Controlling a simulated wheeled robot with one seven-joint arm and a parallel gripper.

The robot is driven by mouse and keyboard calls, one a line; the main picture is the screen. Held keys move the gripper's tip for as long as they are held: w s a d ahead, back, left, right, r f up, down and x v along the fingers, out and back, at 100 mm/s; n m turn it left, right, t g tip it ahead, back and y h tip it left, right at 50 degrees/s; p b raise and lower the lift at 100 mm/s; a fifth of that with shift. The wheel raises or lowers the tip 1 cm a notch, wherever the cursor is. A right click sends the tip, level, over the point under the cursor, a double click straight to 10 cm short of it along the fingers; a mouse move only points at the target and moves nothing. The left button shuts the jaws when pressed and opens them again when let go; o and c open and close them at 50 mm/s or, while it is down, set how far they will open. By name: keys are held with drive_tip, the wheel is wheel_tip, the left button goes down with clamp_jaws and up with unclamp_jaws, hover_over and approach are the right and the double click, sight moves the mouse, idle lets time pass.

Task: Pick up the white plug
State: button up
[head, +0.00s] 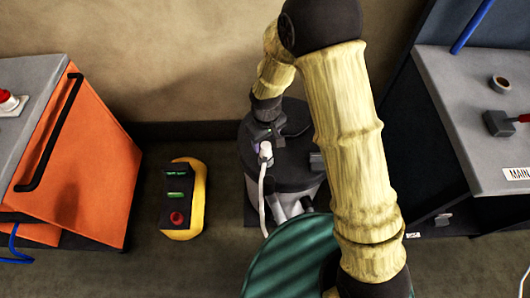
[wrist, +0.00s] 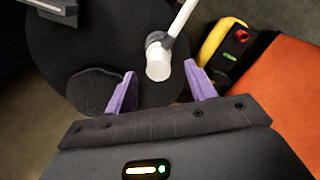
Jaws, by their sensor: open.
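The white plug (head: 265,149) sits on the dark round top (head: 290,172) of a stand in the head view, with its white cable running down over the front edge. In the wrist view the white plug (wrist: 158,62) lies just beyond the tips of my gripper (wrist: 163,76), roughly midway between the two purple fingers. The fingers are apart and nothing is between them. The plug's cable leads up and to the right in that view. In the head view my arm and gripper (head: 262,146) partly hide the stand top.
A yellow control box (head: 198,205) with a red button stands on the floor left of the stand. An orange cabinet (head: 85,165) is at the left. A grey-topped bench (head: 460,115) is at the right. A dark rounded object (wrist: 95,90) is left of the fingers.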

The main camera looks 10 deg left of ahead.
sight(266, 145)
drive_tip(key=f, duration=0.4)
drive_tip(key=shift+w+f, duration=0.2)
drive_tip(key=shift+f, duration=0.15)
drive_tip(key=c, duration=1)
